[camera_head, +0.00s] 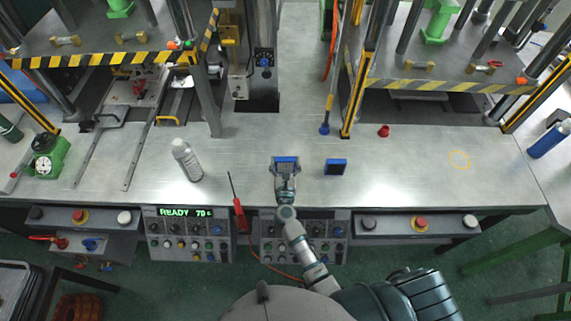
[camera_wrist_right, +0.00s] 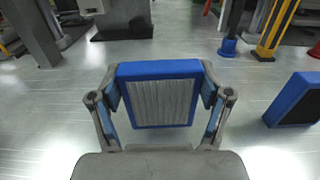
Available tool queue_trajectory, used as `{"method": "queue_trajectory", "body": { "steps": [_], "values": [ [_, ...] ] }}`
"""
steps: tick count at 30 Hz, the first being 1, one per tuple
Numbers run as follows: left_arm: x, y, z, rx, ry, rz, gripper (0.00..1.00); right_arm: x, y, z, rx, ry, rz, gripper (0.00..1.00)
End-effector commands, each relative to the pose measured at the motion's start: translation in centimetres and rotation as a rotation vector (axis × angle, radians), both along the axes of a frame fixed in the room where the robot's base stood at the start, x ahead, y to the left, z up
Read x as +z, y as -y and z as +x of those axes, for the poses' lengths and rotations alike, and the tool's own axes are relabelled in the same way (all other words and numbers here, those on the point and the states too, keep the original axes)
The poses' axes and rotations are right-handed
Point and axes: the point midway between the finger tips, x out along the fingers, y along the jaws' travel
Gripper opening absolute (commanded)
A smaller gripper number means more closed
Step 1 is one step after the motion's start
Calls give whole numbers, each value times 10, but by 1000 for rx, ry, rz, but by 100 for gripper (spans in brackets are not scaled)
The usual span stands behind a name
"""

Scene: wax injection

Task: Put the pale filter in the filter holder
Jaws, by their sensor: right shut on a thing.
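The pale filter, a blue square frame with pale pleats, is between the fingers of my right gripper (camera_head: 285,168). It shows in the wrist view as a blue frame (camera_wrist_right: 158,69) around pale pleats (camera_wrist_right: 160,102), with a gripper finger against each side. The filter is upright-facing toward the wrist camera; whether it touches the bench is unclear. A second blue-framed block with a dark face (camera_head: 336,167) lies to the right of the gripper; it also shows in the wrist view (camera_wrist_right: 296,98). I cannot make out the filter holder for certain. My left gripper is not in view.
A spray can (camera_head: 187,160) and a red-handled screwdriver (camera_head: 239,214) are left of the gripper. Press frames stand at the back on both sides. The right bench is mostly clear.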

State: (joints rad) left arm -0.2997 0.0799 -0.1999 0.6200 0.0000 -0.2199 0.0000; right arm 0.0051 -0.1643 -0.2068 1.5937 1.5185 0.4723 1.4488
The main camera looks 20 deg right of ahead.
Motion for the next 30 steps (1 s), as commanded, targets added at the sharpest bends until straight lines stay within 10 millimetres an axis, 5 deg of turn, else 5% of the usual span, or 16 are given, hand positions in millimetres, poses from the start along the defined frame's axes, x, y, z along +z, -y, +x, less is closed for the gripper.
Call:
{"method": "queue_trajectory", "body": {
  "steps": [5, 21, 30],
  "values": [
    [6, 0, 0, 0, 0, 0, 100, 15, 0, -17, 0, -3, 2, 42],
    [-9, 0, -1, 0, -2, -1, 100, 26, -2, -144, 1, -2, 0, 42],
    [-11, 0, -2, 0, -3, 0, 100, 32, 0, -158, 8, 2, -1, 42]
  ]
}}
